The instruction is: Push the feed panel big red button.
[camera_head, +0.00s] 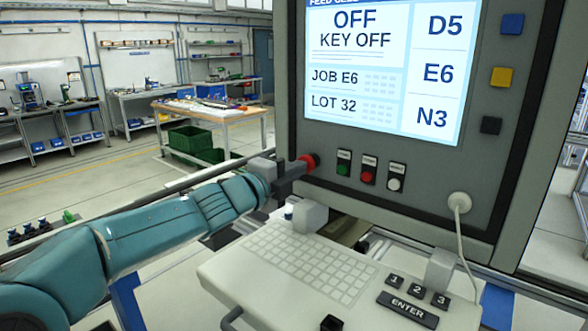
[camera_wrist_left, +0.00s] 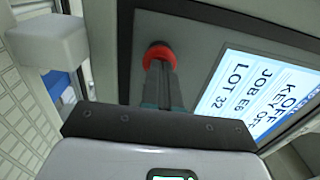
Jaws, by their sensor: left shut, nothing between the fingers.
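The feed panel (camera_head: 427,178) is a grey console with a lit screen (camera_head: 385,65) reading OFF, KEY OFF, JOB E6, LOT 32. The big red button (camera_head: 311,160) sits at its lower left. It also shows in the left wrist view (camera_wrist_left: 159,54), rotated. My left gripper (camera_head: 300,168) is shut and empty, its fingertips at the button's face. The fingers cover part of the button in the wrist view, and I cannot tell whether it is pressed in. My right gripper is not in view.
Small green (camera_head: 343,167), red (camera_head: 367,174) and white (camera_head: 394,184) buttons are right of the big one. A keyboard shelf (camera_head: 225,270) juts out below, with ENTER and number keys. A white cable (camera_head: 463,235) hangs at right. Workbenches stand far behind.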

